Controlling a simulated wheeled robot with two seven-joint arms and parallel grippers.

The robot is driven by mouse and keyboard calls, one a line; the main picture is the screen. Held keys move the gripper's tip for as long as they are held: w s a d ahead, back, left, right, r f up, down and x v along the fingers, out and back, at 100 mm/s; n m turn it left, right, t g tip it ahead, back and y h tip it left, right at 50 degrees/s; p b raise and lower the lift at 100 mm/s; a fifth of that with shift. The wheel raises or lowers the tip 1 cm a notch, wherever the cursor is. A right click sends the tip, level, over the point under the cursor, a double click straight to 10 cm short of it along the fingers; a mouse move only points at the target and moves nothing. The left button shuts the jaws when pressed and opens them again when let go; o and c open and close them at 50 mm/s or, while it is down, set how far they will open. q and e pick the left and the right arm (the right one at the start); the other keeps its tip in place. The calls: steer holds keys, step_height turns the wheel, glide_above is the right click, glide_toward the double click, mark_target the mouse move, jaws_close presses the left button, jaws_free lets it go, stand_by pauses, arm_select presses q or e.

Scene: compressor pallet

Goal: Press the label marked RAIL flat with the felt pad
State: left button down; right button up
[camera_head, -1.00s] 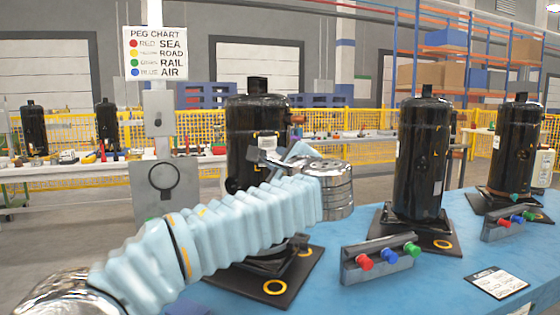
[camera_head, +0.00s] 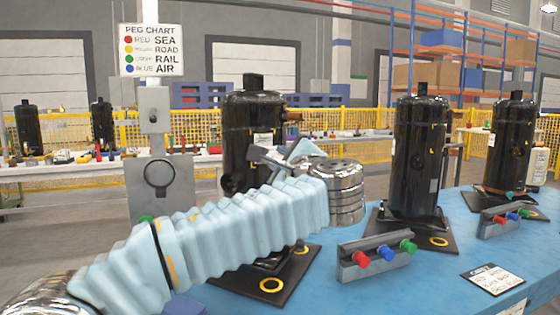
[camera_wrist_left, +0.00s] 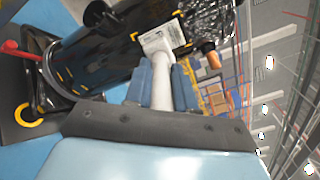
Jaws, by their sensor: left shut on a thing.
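My left gripper (camera_wrist_left: 162,85) is shut on a white, handle-like piece (camera_wrist_left: 161,92), seen between its blue fingers in the left wrist view; I take this for the felt pad's holder. Its far end meets or overlaps a white printed label (camera_wrist_left: 167,37) on a black compressor (camera_wrist_left: 115,65); I cannot tell whether they touch. The felt face is hidden. In the head view, the left gripper (camera_head: 285,158) is in front of the nearest black compressor (camera_head: 250,115), whose white label (camera_head: 263,140) shows just above it. The label's print is too small to read. My right gripper is out of view.
A peg chart (camera_head: 152,50) lists RAIL beside green. Two more compressors (camera_head: 416,155) (camera_head: 508,145) stand right on the blue surface (camera_head: 420,290). A peg rack (camera_head: 375,257) with red, blue and green pegs and a printed card (camera_head: 492,279) lie in front.

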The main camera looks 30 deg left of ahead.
arm_select(q)
steer(key=shift+w+a+f+b, duration=0.55)
steer(key=shift+w+a+f, duration=0.2)
steer(key=shift+a+f, duration=0.2)
steer(key=shift+w+a, duration=0.1)
steer(key=shift+w+a, duration=0.25)
steer(key=shift+a, duration=0.05)
stand_by(0.9)
steer(key=shift+v, duration=1.7)
